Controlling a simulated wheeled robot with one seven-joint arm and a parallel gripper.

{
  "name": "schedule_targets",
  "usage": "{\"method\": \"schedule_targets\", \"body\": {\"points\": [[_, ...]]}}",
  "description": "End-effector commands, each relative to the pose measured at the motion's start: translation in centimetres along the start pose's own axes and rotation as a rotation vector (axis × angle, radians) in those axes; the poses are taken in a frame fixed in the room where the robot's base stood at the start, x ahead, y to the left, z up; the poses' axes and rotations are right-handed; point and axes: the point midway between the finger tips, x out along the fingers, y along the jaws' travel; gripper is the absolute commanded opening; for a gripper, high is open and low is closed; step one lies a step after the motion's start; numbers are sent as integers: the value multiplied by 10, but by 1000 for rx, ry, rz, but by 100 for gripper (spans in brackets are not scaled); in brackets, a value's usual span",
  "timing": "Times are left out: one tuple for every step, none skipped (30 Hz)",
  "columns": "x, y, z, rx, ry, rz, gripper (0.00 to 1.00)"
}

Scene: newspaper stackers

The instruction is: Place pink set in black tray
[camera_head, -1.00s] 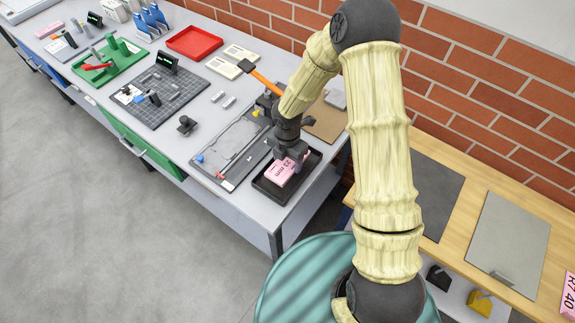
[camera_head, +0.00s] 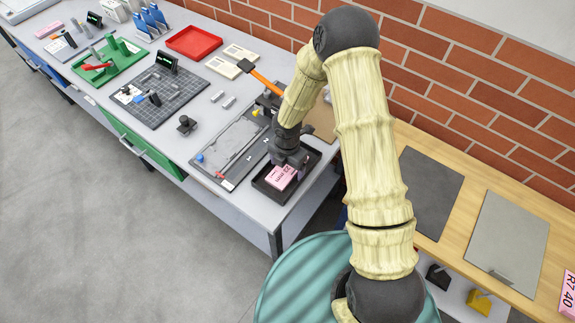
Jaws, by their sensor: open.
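The pink set (camera_head: 281,176) lies inside the black tray (camera_head: 266,190) near the right end of the grey workbench, its printed face up. My gripper (camera_head: 289,164) is directly above the set's far end, pointing down, and is open. Its fingertips are dark and small against the tray, so I cannot tell whether they touch the set. The arm hides part of the tray's far side.
A grey fixture plate (camera_head: 231,151) lies just left of the tray. An orange-handled hammer (camera_head: 262,80) and a brown board (camera_head: 322,120) are behind. A wooden table (camera_head: 470,204) stands at right, with another pink item (camera_head: 568,294) at its edge.

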Motion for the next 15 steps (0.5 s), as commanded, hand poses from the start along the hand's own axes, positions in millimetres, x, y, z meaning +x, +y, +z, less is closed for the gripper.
{"method": "schedule_targets", "body": {"points": [[0, 0, 0, 0, 0, 0, 83], [0, 0, 0, 0, 0, 0, 83], [-2, 0, 0, 0, 0, 0, 83], [-3, 0, 0, 0, 0, 0, 83], [-4, 0, 0, 0, 0, 1, 83], [-6, 1, 0, 1, 0, 3, 83], [-9, 1, 0, 1, -1, 3, 83], [-12, 1, 1, 2, -1, 3, 83], [-18, 0, 1, 3, -1, 3, 83], [-22, 1, 1, 3, -1, 4, 83], [-27, 0, 1, 2, -1, 3, 83], [-35, 0, 1, 2, -2, 4, 83], [-41, 0, 1, 3, -2, 5, 83], [-47, 0, 1, 3, -2, 4, 83], [-55, 1, 2, 3, -3, 5, 83]]}}
